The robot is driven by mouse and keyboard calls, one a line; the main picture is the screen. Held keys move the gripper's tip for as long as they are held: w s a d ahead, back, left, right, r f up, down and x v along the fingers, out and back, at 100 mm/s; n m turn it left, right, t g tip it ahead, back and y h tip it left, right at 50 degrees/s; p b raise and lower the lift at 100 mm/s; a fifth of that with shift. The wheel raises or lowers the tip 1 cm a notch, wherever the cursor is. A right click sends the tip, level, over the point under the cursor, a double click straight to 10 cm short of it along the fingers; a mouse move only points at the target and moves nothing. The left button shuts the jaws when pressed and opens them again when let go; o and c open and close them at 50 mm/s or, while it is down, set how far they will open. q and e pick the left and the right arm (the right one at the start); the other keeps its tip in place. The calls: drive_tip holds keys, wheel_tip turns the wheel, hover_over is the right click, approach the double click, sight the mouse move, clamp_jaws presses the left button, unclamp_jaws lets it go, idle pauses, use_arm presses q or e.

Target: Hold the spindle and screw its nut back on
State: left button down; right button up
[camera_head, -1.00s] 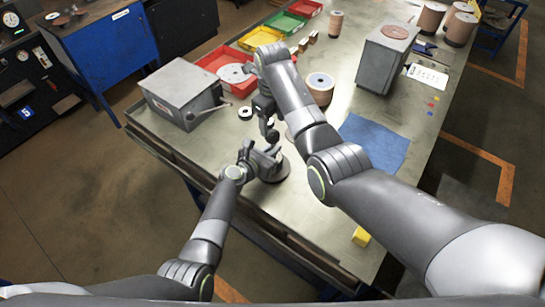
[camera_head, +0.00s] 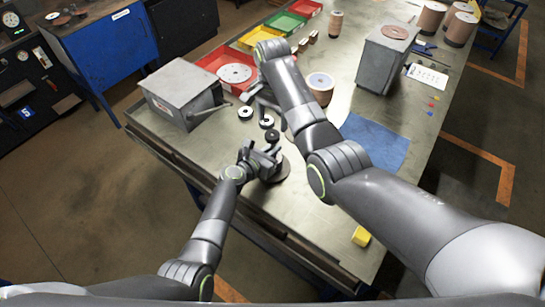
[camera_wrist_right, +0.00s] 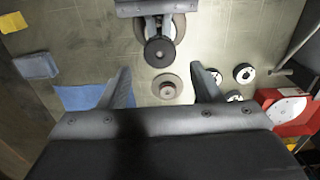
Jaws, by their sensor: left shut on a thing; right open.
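The spindle stands upright on a round base (camera_head: 279,174) near the table's front left edge. A dark round nut (camera_head: 272,136) sits at its top; it also shows in the right wrist view (camera_wrist_right: 160,52). I cannot tell how far it is threaded. My left gripper (camera_head: 258,158) is shut on the spindle from the side, below the nut. My right gripper (camera_head: 258,98) is open and empty, behind the nut and apart from it. Its two fingers (camera_wrist_right: 163,88) are spread in the right wrist view, with the nut beyond them.
A brown disc (camera_wrist_right: 167,87) lies on the table beside the spindle. A grey box (camera_head: 182,90), red tray (camera_head: 212,61), blue cloth (camera_head: 376,142) and yellow block (camera_head: 361,236) stand around.

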drive_tip(key=n, duration=0.6)
drive_tip(key=shift+r, duration=0.2)
drive_tip(key=n, duration=0.5)
drive_tip(key=shift+r, duration=0.15)
drive_tip(key=n, duration=0.5)
drive_tip(key=shift+r, duration=0.15)
drive_tip(key=n, duration=0.4)
drive_tip(key=shift+r+n, duration=0.1)
drive_tip(key=shift+n, duration=0.2)
drive_tip(key=n, duration=0.4)
drive_tip(key=shift+r+n, duration=0.15)
drive_tip(key=shift+n, duration=0.25)
drive_tip(key=n, duration=0.4)
drive_tip(key=shift+r+n, duration=0.15)
drive_tip(key=shift+n, duration=0.15)
drive_tip(key=n, duration=0.4)
drive_tip(key=shift+r+n, duration=0.1)
drive_tip(key=shift+n, duration=0.3)
drive_tip(key=n, duration=0.5)
drive_tip(key=shift+r+n, duration=0.15)
drive_tip(key=shift+n, duration=0.15)
